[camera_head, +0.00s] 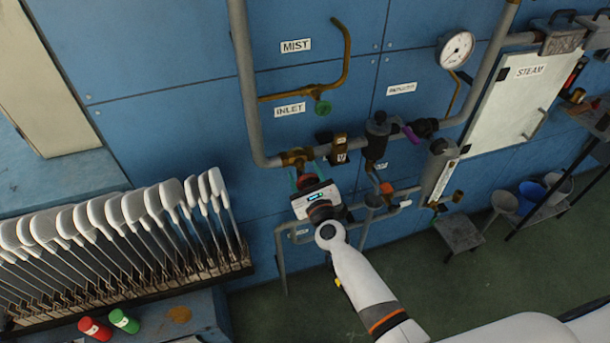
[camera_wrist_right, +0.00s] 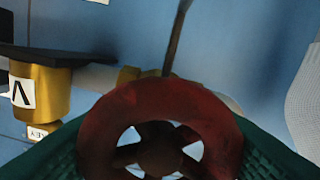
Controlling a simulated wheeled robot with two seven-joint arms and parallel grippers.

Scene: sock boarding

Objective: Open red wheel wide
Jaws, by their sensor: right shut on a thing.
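The red wheel (camera_wrist_right: 160,100) is a round handwheel with spokes. It fills the lower middle of the right wrist view, with a green finger pad on each side of it. In the head view my right gripper (camera_head: 307,179) is at the pipe by the INLET label, shut on the wheel. Only a little of the red rim shows there between the fingers; the gripper body hides the rest. A brass valve body (camera_head: 297,157) sits just behind the wheel. How far the valve is turned cannot be told. My left gripper is not in view.
A small green wheel (camera_head: 323,108) is on the brass pipe above. A brass block (camera_head: 340,149) and a dark valve with a purple lever (camera_head: 411,134) stand to the right on the same pipe. A rack of white sock boards (camera_head: 130,215) is at the left.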

